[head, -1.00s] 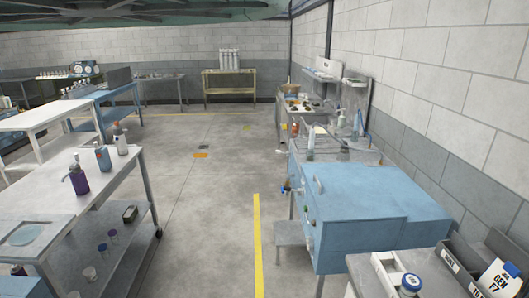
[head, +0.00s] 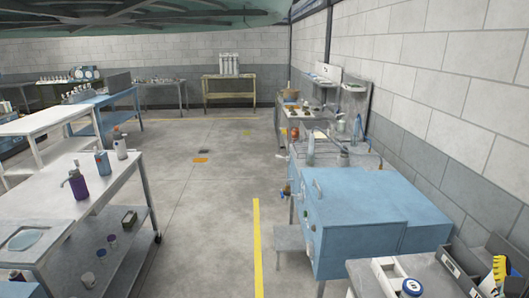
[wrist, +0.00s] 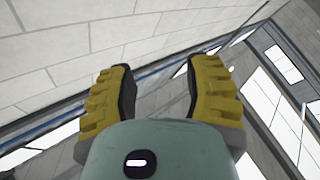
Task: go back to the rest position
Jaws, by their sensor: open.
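My gripper (wrist: 160,72) is open and empty in the wrist view. Its two yellow, ribbed fingers stand apart, with only the block wall and bright window panes beyond them.
A grey bench (head: 365,272) at the lower right holds dark bins (head: 452,262) and a blue-capped container (head: 411,286). A blue cabinet (head: 375,205) stands beyond it. A white workbench (head: 112,178) with bottles is at left. The middle floor (head: 215,215) is clear.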

